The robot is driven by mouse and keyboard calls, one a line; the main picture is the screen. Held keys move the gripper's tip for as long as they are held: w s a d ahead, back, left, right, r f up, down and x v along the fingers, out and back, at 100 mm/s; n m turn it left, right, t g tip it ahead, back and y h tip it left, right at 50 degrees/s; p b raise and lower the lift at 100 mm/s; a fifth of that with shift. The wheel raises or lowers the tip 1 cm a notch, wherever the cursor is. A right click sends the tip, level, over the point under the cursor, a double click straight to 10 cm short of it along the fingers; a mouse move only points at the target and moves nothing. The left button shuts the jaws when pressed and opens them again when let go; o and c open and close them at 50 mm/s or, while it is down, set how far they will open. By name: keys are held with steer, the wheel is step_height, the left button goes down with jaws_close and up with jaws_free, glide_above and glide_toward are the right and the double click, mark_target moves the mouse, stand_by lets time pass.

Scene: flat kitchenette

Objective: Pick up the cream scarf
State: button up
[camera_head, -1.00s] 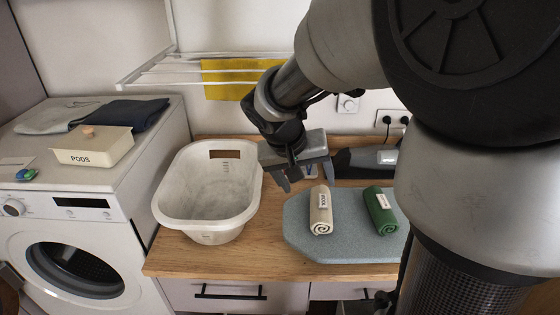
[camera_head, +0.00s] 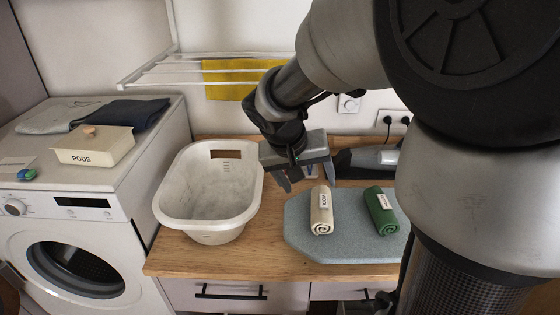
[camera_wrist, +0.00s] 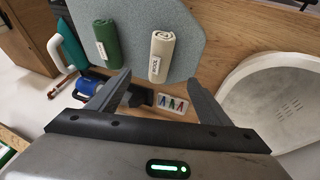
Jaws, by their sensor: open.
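The cream scarf (camera_head: 321,211) is rolled up, with a white label, and lies on the grey-blue board (camera_head: 298,236) on the wooden counter. It also shows in the wrist view (camera_wrist: 161,56), beyond my fingertips. My gripper (camera_head: 308,181) is open and empty, above the counter just behind and to the left of the scarf, apart from it. In the wrist view its two fingers (camera_wrist: 158,88) spread wide, with the near end of the scarf roughly between and past them.
A rolled green scarf (camera_head: 381,211) lies right of the cream one. A white basket (camera_head: 185,222) stands left on the counter. A drying rack with a yellow cloth (camera_head: 226,85) hangs behind. In the wrist view, a small card with coloured marks (camera_wrist: 173,103) lies near the fingers.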

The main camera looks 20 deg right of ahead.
steer(key=shift+o, duration=0.5)
steer(key=n+b, duration=0.7)
steer(key=n, duration=2.9)
glide_toward(321, 202)
steer(key=b+x, duration=0.1)
steer(key=x, duration=0.4)
steer(key=shift+d+f+b, duration=0.2)
steer(key=shift+d+b, duration=0.15)
steer(key=shift+d, duration=0.15)
steer(key=shift+a+b+x, duration=0.2)
steer(key=shift+b+x, duration=0.3)
steer(key=shift+x, duration=0.8)
steer(key=shift+a+b+x, duration=0.2)
steer(key=shift+b+x, duration=0.25)
steer(key=shift+x, duration=0.8)
